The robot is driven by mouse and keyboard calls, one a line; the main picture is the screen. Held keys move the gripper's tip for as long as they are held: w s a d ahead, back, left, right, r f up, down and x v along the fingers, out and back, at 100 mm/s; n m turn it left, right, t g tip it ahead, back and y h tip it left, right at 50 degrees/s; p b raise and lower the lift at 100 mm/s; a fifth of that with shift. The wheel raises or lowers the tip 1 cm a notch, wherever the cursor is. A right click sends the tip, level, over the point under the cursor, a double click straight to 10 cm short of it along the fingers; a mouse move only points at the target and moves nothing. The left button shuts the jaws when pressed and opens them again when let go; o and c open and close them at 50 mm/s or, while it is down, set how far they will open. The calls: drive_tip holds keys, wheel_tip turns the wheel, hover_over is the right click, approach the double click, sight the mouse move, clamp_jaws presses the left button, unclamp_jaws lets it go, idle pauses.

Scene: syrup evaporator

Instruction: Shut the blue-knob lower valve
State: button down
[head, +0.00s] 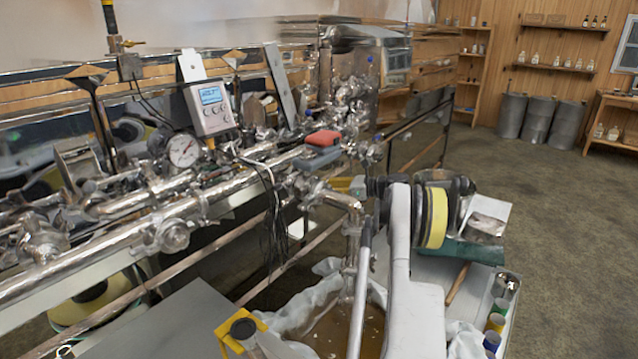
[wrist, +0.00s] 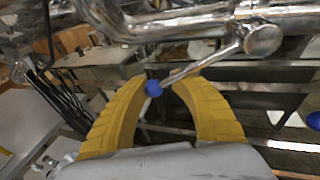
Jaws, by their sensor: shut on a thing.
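In the wrist view, the yellow fingers of my gripper (wrist: 160,86) close around a small blue knob (wrist: 153,88), which sits between their tips. The knob is on the end of a thin metal lever (wrist: 205,62). The lever slants up to the right to a shiny valve body (wrist: 262,38) on a steel pipe. A second blue knob (wrist: 314,120) is at the right edge of the wrist view, apart from my fingers. In the head view, a bit of yellow (head: 340,184) beside my wrist looks like a finger. The held knob is hidden there.
Steel pipes (head: 170,235) run along the evaporator, with a dial gauge (head: 183,151) and a grey display box (head: 209,107). Thin dark cables (head: 272,225) hang from it. Bottles with coloured caps (head: 496,322) stand at right. Open floor (head: 570,220) lies to the right.

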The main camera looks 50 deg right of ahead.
drive_tip(key=d+f+n+h, duration=0.4)
drive_tip(key=d+n, duration=0.4)
drive_tip(key=d, duration=0.2)
drive_tip(key=shift+w+f+n+g+h+p, duration=0.15)
drive_tip(key=shift+w+n+g+h+p, duration=0.25)
drive_tip(key=shift+h, duration=0.3)
drive_tip(key=shift+d, duration=0.1)
drive_tip(key=c, duration=0.7)
unclamp_jaws()
drive_tip(key=shift+s, duration=0.1)
drive_tip(key=shift+c, duration=0.2)
drive_tip(key=shift+f, duration=0.1)
drive_tip(key=a+v, duration=0.1)
drive_tip(key=v, duration=1)
drive_tip(key=shift+s+d, duration=0.4)
drive_tip(key=shift+s, duration=0.05)
